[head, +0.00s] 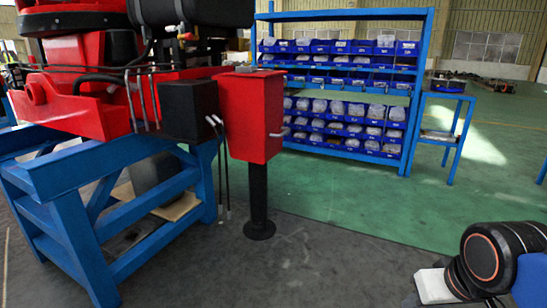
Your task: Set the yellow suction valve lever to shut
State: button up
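I cannot make out a yellow valve lever in the head view. A red box (249,112) stands on a black post (258,195) near the middle, with a small pale handle (279,133) sticking out of its right side. A black box (190,108) sits just left of it, with small light-coloured levers or fittings (213,121) at its right edge. My arm shows only in part at the lower right, well apart from these boxes. My gripper's fingers are not in view.
A blue stand (72,228) carries red crane machinery (85,98) at the left. A blue shelf (345,14) with several rows of bins stands behind. A small blue table (448,97) is at the right. The grey and green floor in front of the shelf is clear.

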aim_at(250, 52)
jog(key=i+u, duration=0.15)
jog(key=i, duration=0.3)
jog(key=i+l+u, duration=0.2)
jog(key=i, duration=0.25)
jog(key=i+l+u, duration=0.15)
jog(key=i, duration=0.3)
jog(key=i+l+u, duration=0.2)
jog(key=i, duration=0.25)
